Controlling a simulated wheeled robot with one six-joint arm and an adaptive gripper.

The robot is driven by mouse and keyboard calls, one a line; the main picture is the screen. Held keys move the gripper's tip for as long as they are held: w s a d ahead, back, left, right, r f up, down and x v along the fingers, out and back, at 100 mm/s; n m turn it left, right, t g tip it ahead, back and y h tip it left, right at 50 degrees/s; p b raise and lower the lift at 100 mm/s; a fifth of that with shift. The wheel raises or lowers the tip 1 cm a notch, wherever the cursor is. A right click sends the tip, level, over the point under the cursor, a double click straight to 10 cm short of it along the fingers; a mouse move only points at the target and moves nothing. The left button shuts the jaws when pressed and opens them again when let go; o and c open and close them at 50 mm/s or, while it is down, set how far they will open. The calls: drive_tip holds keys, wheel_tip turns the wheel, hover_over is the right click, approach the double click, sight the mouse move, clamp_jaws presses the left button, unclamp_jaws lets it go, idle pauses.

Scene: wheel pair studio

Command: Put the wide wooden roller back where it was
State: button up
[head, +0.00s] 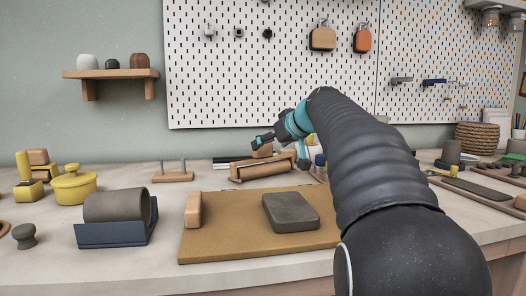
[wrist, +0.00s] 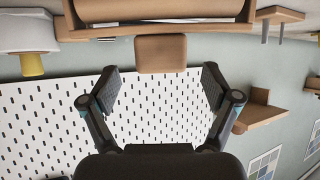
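A long light-wood roller (head: 258,169) lies in a wooden cradle (head: 236,179) at the back of the bench; in the wrist view a brown roller (wrist: 160,10) lies along the top of the picture. A small rounded wooden block (head: 262,151) shows just above it, and in the wrist view the block (wrist: 160,53) sits against the cradle's edge. I cannot tell whether the block belongs to the roller. My gripper (head: 281,152) is over the cradle. In the wrist view my gripper (wrist: 160,77) is open and empty, its fingertips on either side of the block and short of it.
A cork-coloured board (head: 230,243) in front bears a grey slab (head: 290,211) and a wooden block (head: 194,210). A dark roller (head: 117,205) lies in a navy cradle (head: 112,236). A two-peg wooden stand (head: 173,177) is left of my gripper. Pegboard (head: 270,80) rises behind.

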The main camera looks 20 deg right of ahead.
drive_tip(key=v, duration=0.6)
drive_tip(key=shift+s+r, duration=0.2)
drive_tip(key=shift+r, duration=0.05)
